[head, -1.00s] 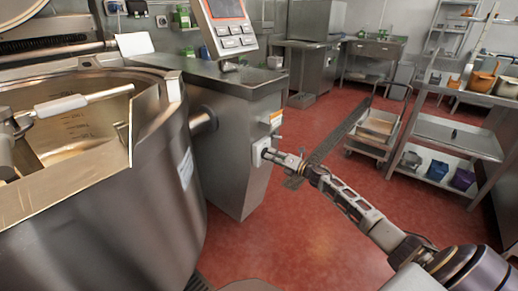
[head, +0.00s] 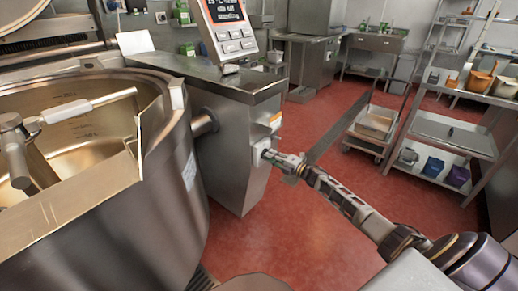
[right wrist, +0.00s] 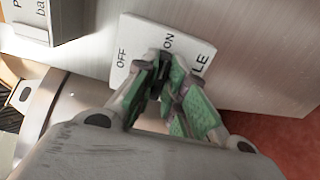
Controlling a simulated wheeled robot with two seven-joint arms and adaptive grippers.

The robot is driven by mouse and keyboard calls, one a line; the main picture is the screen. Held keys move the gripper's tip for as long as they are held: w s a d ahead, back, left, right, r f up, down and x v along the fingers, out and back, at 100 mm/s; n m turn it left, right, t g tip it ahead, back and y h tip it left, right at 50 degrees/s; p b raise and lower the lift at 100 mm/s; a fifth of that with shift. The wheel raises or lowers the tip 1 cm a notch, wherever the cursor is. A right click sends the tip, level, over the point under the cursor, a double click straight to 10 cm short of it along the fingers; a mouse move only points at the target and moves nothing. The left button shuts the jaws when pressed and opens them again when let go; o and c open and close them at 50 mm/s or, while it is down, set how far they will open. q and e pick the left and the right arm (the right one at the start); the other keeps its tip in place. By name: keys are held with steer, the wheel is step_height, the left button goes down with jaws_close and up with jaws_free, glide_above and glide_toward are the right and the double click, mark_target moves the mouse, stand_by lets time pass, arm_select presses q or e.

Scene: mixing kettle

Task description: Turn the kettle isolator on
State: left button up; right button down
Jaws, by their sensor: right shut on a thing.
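The kettle isolator (head: 261,147) is a white plate on the side of the steel control cabinet. In the right wrist view its plate (right wrist: 139,35) carries OFF at the left, ON beside it and part of another word. My right gripper (head: 268,155) reaches it from the right. In the wrist view, the green-padded fingers of my right gripper (right wrist: 160,78) are closed together at the plate near ON. They are shut on the isolator's knob, which they mostly hide. The control panel's screen (head: 227,10) is lit with white text on dark. My left gripper is not in view.
The large steel kettle (head: 170,190) stands at the left, joined to the cabinet (head: 228,170). Shelves (head: 455,135) and a low trolley (head: 372,128) stand at the right. The red floor between is clear.

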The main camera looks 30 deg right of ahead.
steer(key=c, duration=1.4)
jaws_free()
steer(key=shift+s, duration=0.1)
steer(key=shift+p+v, duration=1.4)
steer(key=shift+v, duration=2.05)
steer(key=shift+m, duration=0.3)
